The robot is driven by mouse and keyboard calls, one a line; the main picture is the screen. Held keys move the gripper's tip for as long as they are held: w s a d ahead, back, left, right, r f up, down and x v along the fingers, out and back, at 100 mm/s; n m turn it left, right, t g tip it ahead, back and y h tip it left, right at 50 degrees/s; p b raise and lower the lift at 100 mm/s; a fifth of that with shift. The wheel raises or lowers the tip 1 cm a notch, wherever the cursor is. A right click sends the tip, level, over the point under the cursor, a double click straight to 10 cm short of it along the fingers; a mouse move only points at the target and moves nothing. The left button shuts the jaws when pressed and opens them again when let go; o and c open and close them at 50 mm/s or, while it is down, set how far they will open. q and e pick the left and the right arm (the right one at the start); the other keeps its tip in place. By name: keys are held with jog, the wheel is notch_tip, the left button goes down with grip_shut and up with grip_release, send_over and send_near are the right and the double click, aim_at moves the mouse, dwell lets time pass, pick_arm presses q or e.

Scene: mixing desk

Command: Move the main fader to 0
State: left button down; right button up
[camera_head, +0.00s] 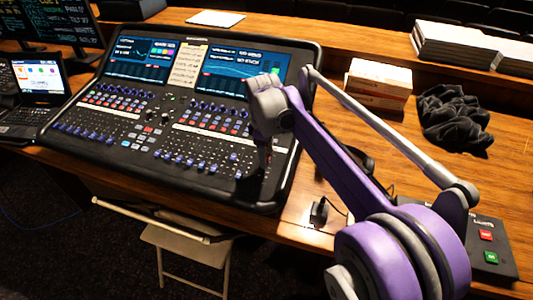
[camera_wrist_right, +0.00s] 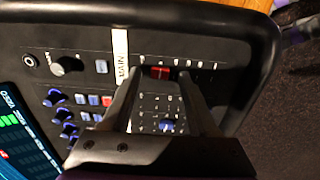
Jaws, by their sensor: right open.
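The mixing desk (camera_head: 165,165) stands on the wooden table, its faders in rows along the near side. In the right wrist view, a red fader cap (camera_wrist_right: 160,72), apparently the main fader, sits beside a white strip (camera_wrist_right: 120,55) that seems to read MAIN. My right gripper (camera_wrist_right: 161,76) is open, with one dark finger on each side of the red cap; whether either touches it I cannot tell. In the head view my right gripper (camera_head: 263,163) points down at the desk's right end, and the arm hides the cap. My left gripper is out of view.
A blue cap (camera_wrist_right: 167,125) lies lower between the fingers, with knobs (camera_wrist_right: 56,97) to the left. A white box (camera_head: 378,78), black cloth (camera_head: 452,115) and a control box with red and green buttons (camera_head: 487,240) are at right. A chair (camera_head: 185,245) stands in front.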

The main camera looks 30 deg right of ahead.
notch_tip(320, 180, up, 10)
jog(key=p, duration=0.1)
jog(key=shift+s+a+r, duration=0.2)
jog(key=shift+s+a, duration=0.15)
jog(key=shift+a, duration=0.05)
jog(key=shift+s+a, duration=0.1)
jog(key=s+a+f+m+t+p, duration=0.1)
jog(key=s+a+f+m+p, duration=0.1)
jog(key=s, duration=0.4)
jog(key=s+a+f+m+t+p, duration=0.1)
jog(key=s+a+f+m+t, duration=0.1)
jog(key=s+a+f, duration=0.3)
jog(key=s+a+f+m+t+y+p, duration=0.1)
jog(key=s+a+f+m+p, duration=0.1)
jog(key=s+a+f+m, duration=0.2)
jog(key=s+f, duration=0.2)
jog(key=s, duration=0.2)
jog(key=shift+s+a+t+p, duration=0.25)
jog(key=shift+s+t+p, duration=0.05)
jog(key=shift+p, duration=0.05)
dwell(0.5)
